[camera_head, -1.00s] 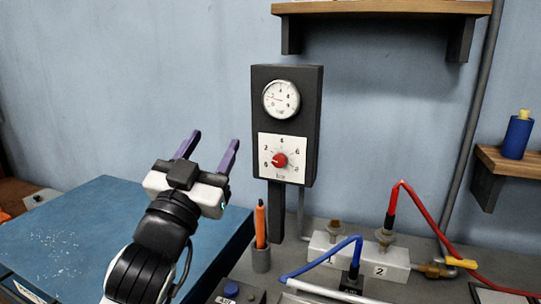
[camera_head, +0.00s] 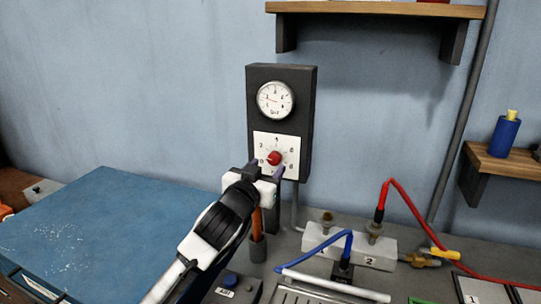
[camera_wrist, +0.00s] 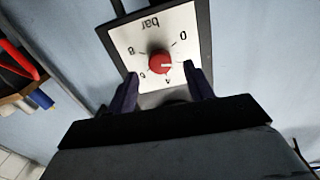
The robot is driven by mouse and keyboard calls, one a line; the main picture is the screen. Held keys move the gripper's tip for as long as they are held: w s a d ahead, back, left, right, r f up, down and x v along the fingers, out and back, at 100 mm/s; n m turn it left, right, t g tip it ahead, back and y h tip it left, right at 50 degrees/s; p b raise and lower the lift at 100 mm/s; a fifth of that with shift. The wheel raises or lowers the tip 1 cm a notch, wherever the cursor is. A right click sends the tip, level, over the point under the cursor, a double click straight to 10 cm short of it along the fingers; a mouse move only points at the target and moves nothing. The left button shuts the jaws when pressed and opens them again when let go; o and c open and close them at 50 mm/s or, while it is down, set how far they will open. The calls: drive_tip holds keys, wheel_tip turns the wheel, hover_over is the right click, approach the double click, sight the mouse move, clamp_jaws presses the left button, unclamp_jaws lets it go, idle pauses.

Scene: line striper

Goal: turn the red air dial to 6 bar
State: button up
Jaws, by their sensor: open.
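The red air dial (camera_head: 274,158) sits on a white plate (camera_head: 293,141) marked in bar, on the dark wall box. In the wrist view the red dial (camera_wrist: 160,62) appears upside down, its pale mark pointing right, towards where the right finger hides part of the scale. The 0, 8, 6 and 4 are visible there. My gripper (camera_head: 266,171) is in front of the plate's lower part, open and empty. In the wrist view my gripper (camera_wrist: 164,84) has its fingers either side of the dial, just below it; I cannot tell whether they touch anything.
A round gauge (camera_head: 275,100) is above the dial. An orange pen in a holder (camera_head: 257,247) stands below my gripper. A valve block (camera_head: 372,248) with blue and red hoses is at the right. A wooden shelf (camera_head: 375,10) juts out above. The blue tabletop (camera_head: 110,235) is clear.

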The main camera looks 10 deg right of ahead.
sight(273, 162)
drive_tip(key=shift+p+x, duration=0.45)
drive_tip(key=shift+x, duration=1.25)
drive_tip(key=c, duration=1)
drive_tip(key=shift+f+b, duration=0.1)
drive_tip(key=shift+b, duration=0.25)
